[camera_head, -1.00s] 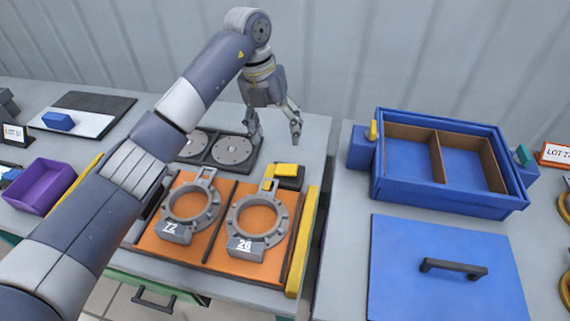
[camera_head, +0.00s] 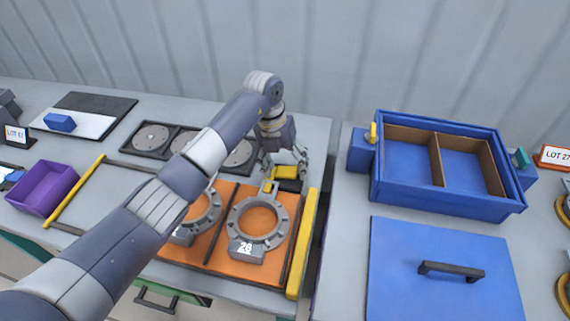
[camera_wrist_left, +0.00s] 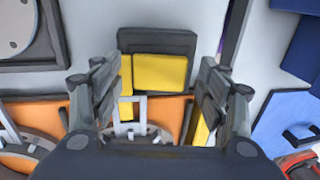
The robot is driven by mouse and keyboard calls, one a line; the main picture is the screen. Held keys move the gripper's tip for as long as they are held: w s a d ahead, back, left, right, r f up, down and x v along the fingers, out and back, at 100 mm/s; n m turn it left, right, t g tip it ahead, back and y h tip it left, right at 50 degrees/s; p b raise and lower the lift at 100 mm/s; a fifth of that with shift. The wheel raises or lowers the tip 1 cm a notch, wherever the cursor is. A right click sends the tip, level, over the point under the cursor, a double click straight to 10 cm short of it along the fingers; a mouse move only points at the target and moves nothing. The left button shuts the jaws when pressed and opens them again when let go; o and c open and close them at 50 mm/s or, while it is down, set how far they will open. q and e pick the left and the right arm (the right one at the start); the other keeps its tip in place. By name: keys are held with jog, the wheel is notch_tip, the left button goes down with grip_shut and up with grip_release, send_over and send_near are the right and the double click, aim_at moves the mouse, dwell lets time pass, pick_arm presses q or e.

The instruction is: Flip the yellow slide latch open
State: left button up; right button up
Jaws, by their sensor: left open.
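The yellow latch block (camera_head: 287,172) sits on a dark base at the back edge of the orange fixture. In the left wrist view the yellow block (camera_wrist_left: 160,74) lies in front of its black base (camera_wrist_left: 155,42), with a yellow strip beside it on the left. My left gripper (camera_head: 285,168) is open above the block. In the left wrist view its fingers (camera_wrist_left: 157,100) stand apart to either side of the yellow block. I cannot tell whether they touch it. My right gripper does not show.
The orange fixture (camera_head: 217,237) holds grey rings, one marked 28 (camera_head: 256,222); my left arm partly covers the other. A yellow bar (camera_head: 302,240) edges its right side. A blue two-compartment box (camera_head: 440,195) and blue lid (camera_head: 440,290) lie on the right table. Dark round-disc plates (camera_head: 125,140) stand behind.

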pick_arm(q)
jog(key=c, duration=1.1)
jog(key=shift+o, duration=0.2)
jog(key=shift+d+t+y+b, duration=0.2)
jog(key=shift+y+b, duration=0.1)
jog(key=shift+y, duration=0.4)
jog(key=shift+d+t+y+b, duration=0.15)
jog(key=shift+y+b, duration=0.15)
jog(key=shift+y, duration=0.4)
jog(key=o, duration=1.1)
jog(key=shift+c, duration=0.2)
jog(key=shift+r, duration=0.15)
